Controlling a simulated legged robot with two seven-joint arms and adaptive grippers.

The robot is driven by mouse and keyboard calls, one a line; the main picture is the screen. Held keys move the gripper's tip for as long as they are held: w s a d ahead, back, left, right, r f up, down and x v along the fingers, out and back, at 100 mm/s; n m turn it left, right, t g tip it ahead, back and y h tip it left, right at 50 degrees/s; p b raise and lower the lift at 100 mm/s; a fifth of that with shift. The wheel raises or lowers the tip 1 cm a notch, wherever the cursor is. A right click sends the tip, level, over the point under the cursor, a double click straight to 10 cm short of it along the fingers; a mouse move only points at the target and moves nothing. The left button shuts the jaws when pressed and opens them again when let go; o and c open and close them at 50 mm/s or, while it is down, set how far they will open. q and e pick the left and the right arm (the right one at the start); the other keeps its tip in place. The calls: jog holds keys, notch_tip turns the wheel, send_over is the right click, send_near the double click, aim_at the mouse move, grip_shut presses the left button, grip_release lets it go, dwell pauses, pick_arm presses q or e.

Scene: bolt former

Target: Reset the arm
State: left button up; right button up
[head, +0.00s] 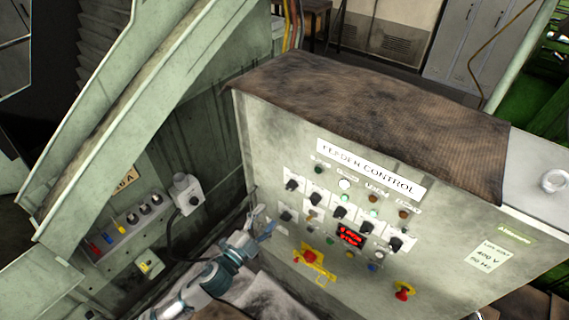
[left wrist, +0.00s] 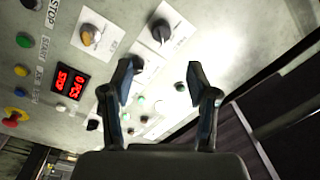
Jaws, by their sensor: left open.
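My left gripper (head: 262,224) is in front of the lower left part of the feeder control panel (head: 447,238). In the left wrist view the same gripper (left wrist: 160,80) has its two fingers apart with nothing between them. Black knobs (left wrist: 161,31) and a red digital display (left wrist: 70,83) on the panel show behind and beside the fingers. The display also shows in the head view (head: 350,236). I cannot tell whether a fingertip touches the panel. My right gripper is not in view.
A brown cloth (head: 370,100) covers the top of the control box. A red emergency button on a yellow plate (head: 309,256) and a red knob (head: 403,291) stick out of the panel. A small switch box (head: 128,232) stands at the left, beside a slanted green machine frame (head: 130,105).

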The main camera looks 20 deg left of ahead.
pick_arm(q)
jog(key=a+f+n+g+y, duration=0.2)
jog(key=a+f, duration=0.1)
jog(key=f, duration=0.8)
jog(key=a+f+n+g+y, duration=0.1)
jog(key=a+f+n+g, duration=0.15)
jog(key=f, duration=0.75)
jog(key=a+f+n+g+y, duration=0.15)
jog(key=a+f, duration=0.25)
jog(key=f, duration=0.7)
jog(key=s+a+f+n+g+y, duration=0.1)
jog(key=s+f+g, duration=0.1)
jog(key=s+f, duration=0.5)
jog(key=s+a+f+n+g, duration=0.15)
jog(key=s+f, duration=0.25)
jog(key=f, duration=0.7)
jog(key=s+d+f+n+g, duration=0.1)
jog(key=s+f, duration=0.4)
jog(key=s, duration=0.5)
jog(key=s+d+f+n+g, duration=0.1)
jog(key=s+d+f+g, duration=0.3)
jog(key=s, duration=0.6)
jog(key=s+d+f+n+g, duration=0.1)
jog(key=s+d+f+g, duration=0.1)
jog(key=s+f, duration=0.5)
jog(key=s, duration=0.3)
jog(key=shift+s+d, duration=0.15)
jog(key=shift+s, duration=0.15)
jog(key=shift+n, duration=0.25)
